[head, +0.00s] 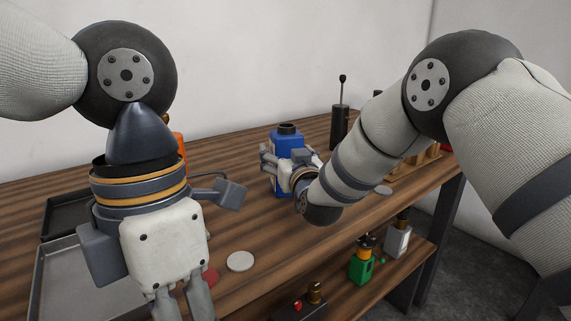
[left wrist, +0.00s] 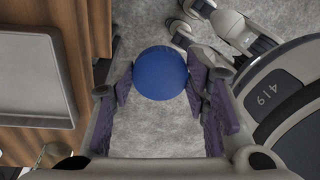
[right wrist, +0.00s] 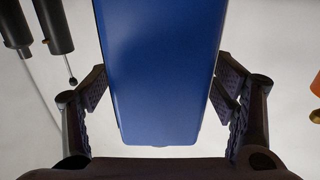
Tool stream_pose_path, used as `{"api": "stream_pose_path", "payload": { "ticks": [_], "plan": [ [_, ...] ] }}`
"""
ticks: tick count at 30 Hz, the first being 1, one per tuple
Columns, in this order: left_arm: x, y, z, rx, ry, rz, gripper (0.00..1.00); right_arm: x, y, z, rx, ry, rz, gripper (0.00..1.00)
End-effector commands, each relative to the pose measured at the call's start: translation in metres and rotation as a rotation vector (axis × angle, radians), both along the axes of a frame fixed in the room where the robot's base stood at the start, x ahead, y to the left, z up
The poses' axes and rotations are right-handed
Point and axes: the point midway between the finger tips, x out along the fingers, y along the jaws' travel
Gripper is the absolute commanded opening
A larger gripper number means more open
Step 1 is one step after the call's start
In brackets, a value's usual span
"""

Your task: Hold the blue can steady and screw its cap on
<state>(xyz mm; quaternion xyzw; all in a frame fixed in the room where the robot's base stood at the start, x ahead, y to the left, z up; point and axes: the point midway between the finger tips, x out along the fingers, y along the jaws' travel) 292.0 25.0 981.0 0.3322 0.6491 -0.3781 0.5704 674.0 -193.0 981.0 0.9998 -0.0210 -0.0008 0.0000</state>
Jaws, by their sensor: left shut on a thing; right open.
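The blue can (head: 289,142) stands upright on the wooden bench, its dark neck (head: 288,129) uncovered at the top. My right gripper (head: 283,166) is open at the can, with a finger on either side. In the right wrist view the can's blue face (right wrist: 160,70) fills the space between the spread fingers. My left gripper (head: 182,307) is low at the front of the bench, its fingertips cut off by the head view's lower edge. In the left wrist view it is shut on a round blue cap (left wrist: 160,73), above the grey floor. The cap is not visible in the head view.
A grey tray (head: 48,272) and a dark tray (head: 62,207) lie at the left. A pale disc (head: 240,261) and a red disc (head: 210,276) lie near the front edge. A green can (head: 361,266) is on the lower shelf.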

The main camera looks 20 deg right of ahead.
Motion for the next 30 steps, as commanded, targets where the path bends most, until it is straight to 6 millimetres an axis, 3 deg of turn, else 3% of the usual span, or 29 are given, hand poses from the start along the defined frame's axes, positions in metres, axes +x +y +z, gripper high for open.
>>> {"api": "stream_pose_path", "payload": {
  "ticks": [12, 21, 30],
  "plan": [
    [0.0003, -0.0001, -0.0018, 0.0, 0.004, 0.0, 0.23, 0.0052, -0.0004, 0.0013, 0.0, -0.002, 0.0, 0.76],
    [0.0002, -0.0001, -0.0019, 0.0, 0.004, 0.0, 0.23, 0.0051, -0.0004, 0.0012, 0.0, -0.002, 0.0, 0.08],
    [0.0001, -0.0001, -0.0008, 0.0, 0.001, 0.0, 0.23, 0.0054, -0.0004, 0.0066, 0.0, -0.006, -0.001, 0.07]
  ]
}}
